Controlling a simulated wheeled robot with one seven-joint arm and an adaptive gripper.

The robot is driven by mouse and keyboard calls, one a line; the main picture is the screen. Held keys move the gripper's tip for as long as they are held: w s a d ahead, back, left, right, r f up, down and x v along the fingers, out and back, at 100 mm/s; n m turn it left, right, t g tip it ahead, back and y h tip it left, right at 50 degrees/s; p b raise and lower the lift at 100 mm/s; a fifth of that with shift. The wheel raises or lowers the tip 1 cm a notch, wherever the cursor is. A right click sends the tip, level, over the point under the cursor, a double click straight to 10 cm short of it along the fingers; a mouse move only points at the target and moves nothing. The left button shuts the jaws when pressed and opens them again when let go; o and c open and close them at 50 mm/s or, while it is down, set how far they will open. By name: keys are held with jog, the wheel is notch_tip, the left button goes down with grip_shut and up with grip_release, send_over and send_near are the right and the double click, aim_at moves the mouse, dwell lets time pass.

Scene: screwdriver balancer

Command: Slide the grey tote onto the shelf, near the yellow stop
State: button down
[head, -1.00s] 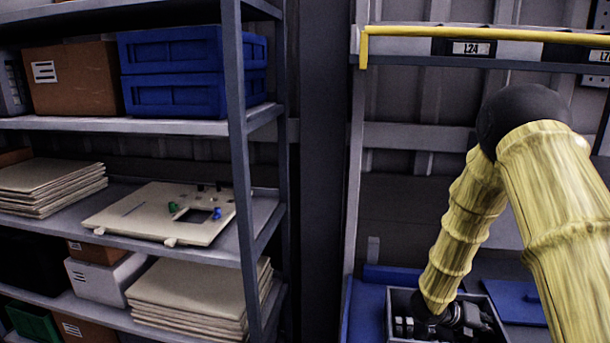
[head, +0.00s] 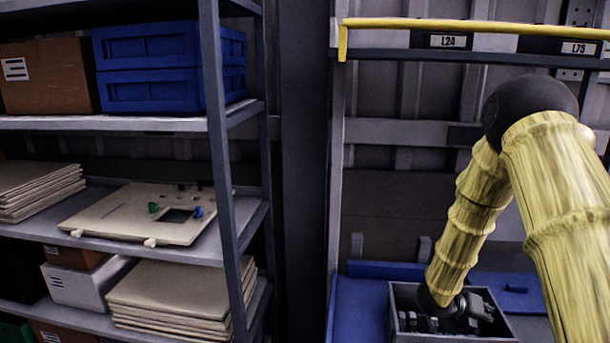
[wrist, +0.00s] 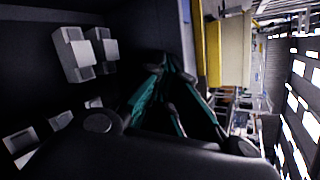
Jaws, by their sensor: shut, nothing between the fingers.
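The grey tote (head: 404,293) is an open-topped box at the lower right of the head view, over a blue surface (head: 357,308). Small dark and grey parts lie in it. My gripper (head: 466,312) reaches down inside the tote among these parts. In the wrist view my gripper (wrist: 165,92) shows dark fingers with teal sides, shut with nothing between them. Whether they touch the tote wall is hidden. A yellow bar (head: 470,26) runs along the rack edge above; I cannot tell whether it is the yellow stop.
A grey rack (head: 222,170) at left holds blue bins (head: 170,70), brown boxes, stacked boards and a panel (head: 140,212) with green and blue knobs. A dark gap separates it from the right rack. Grey blocks (wrist: 75,52) show close in the wrist view.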

jog(key=s+d+b, duration=0.3)
jog(key=s+d, duration=0.1)
jog(key=d, duration=1.2)
dwell(1.6)
jog(key=shift+w, duration=0.1)
notch_tip(320, 180, up, 15)
jog(key=a+p, duration=0.2)
jog(key=p, duration=0.4)
jog(key=shift+w+a+p, duration=0.25)
jog(key=shift+p, duration=0.1)
dwell(1.4)
